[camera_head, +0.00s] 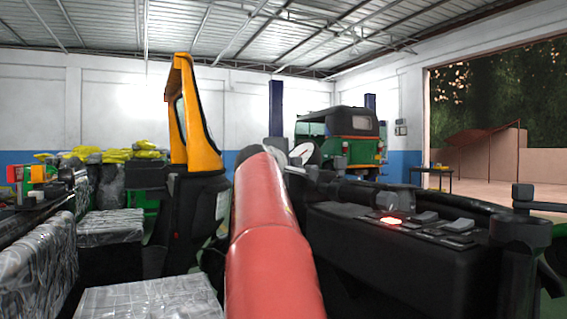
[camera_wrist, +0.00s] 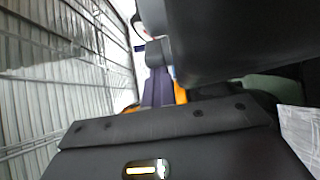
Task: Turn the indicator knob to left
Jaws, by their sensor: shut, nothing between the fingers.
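The black control panel (camera_head: 400,248) fills the right of the head view. It has a glowing red light (camera_head: 390,220) and several dark raised controls (camera_head: 457,225). I cannot tell which part is the indicator knob or which way it points. My red arm (camera_head: 270,240) rises through the middle, just left of the panel. Its far end and my gripper's fingers are hidden in the head view, and I cannot make out any fingers in the wrist view. The wrist view is tilted and shows a dark bolted surface (camera_wrist: 215,150) with a lit oval (camera_wrist: 146,170) close up.
A dark bar (camera_head: 375,193) runs along the panel's back, and a black post (camera_head: 520,240) stands at its right. Plastic-wrapped seats (camera_head: 150,298) are at the left. A yellow and black vehicle frame (camera_head: 195,120) stands beyond. A green rickshaw (camera_head: 345,140) is farther back.

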